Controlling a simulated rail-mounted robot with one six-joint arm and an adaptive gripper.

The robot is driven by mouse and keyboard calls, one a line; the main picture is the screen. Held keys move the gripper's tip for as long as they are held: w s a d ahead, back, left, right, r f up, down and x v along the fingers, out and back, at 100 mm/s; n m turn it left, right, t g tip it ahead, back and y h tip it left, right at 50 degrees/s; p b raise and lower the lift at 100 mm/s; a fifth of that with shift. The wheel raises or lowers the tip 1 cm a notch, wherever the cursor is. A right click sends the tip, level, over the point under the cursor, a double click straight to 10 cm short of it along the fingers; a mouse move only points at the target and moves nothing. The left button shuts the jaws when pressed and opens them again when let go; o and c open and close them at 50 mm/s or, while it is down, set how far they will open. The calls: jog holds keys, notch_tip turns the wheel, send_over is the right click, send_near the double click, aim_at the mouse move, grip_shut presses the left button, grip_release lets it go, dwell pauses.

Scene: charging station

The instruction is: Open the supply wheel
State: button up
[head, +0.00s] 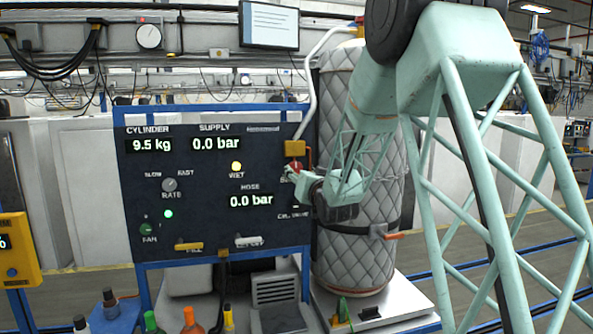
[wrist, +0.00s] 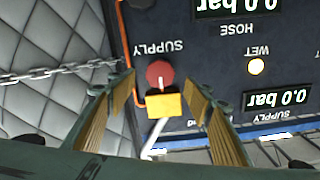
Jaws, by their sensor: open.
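The supply wheel (wrist: 159,74) is a small round red knob with a pale pointer mark, on the dark panel under the label SUPPLY, which appears upside down in the wrist view. A yellow block (wrist: 165,105) sits beside it on a pale pipe. My gripper (wrist: 160,88) is open, one finger on each side of the wheel and block, with visible gaps. In the head view my gripper (head: 298,176) is at the panel's right edge and hides part of the red wheel (head: 294,165). The yellow block (head: 294,148) shows just above it. Contact with the wheel cannot be told.
The panel (head: 190,210) reads cylinder 9.5 kg, supply 0.0 bar and hose 0.0 bar; the WET lamp (head: 236,166) is lit. A quilted cylinder (head: 350,255) stands close on the right. A chain (wrist: 50,75) crosses it. Bottles (head: 190,320) stand below the panel.

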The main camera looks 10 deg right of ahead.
aim_at(296, 169)
jog(key=shift+w+a+p, duration=0.15)
jog(key=shift+w+p, duration=0.1)
jog(key=shift+w, duration=1.35)
jog(key=shift+w+a+p, duration=0.1)
jog(key=shift+w+p, duration=0.1)
jog(key=shift+w, duration=1.4)
jog(key=shift+c, duration=0.2)
jog(key=c, duration=0.8)
